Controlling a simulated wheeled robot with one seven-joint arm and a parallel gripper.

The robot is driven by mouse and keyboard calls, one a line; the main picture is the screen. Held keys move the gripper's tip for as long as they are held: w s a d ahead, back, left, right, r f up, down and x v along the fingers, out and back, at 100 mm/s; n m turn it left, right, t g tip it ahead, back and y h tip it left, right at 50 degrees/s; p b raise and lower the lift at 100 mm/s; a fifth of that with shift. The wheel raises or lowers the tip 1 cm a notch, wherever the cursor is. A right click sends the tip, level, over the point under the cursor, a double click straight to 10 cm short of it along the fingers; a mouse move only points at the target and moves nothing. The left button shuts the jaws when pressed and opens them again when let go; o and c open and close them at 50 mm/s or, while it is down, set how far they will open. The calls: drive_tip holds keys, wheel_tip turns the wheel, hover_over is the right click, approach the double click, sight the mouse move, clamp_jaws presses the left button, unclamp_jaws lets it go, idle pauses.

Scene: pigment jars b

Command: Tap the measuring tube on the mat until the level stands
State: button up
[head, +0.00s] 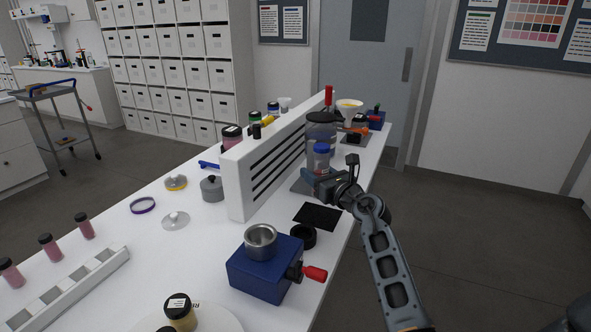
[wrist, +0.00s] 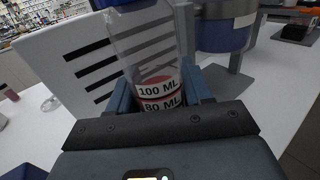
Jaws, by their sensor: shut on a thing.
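In the wrist view the tube (wrist: 147,50) stands between the two fingers (wrist: 158,95), with printed marks "100 ML" and "80 ML" and some red content near the marks. Its lower end is hidden by my gripper. A black mat (head: 318,217) lies flat on the white table, below and in front of the tube in the head view. I cannot tell the tube's exact height above the table.
A white slotted panel (head: 240,186) stands left of the tube. A blue box (head: 262,281) with a metal cup and red handle is nearer, beside a black ring (head: 303,237). Jars and lids lie left.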

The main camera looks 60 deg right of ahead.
drive_tip(key=shift+r+p, duration=0.1)
drive_tip(key=shift+p, duration=0.25)
drive_tip(key=b, duration=0.5)
hover_over(318, 216)
drive_tip(key=x, duration=0.2)
wheel_tip(318, 216, down, 6)
drive_tip(key=o, duration=0.9)
drive_tip(key=shift+c, duration=0.2)
drive_tip(key=shift+s+f+b, duration=0.1)
drive_tip(key=shift+f+b, duration=0.2)
drive_tip(key=shift+f, duration=0.3)
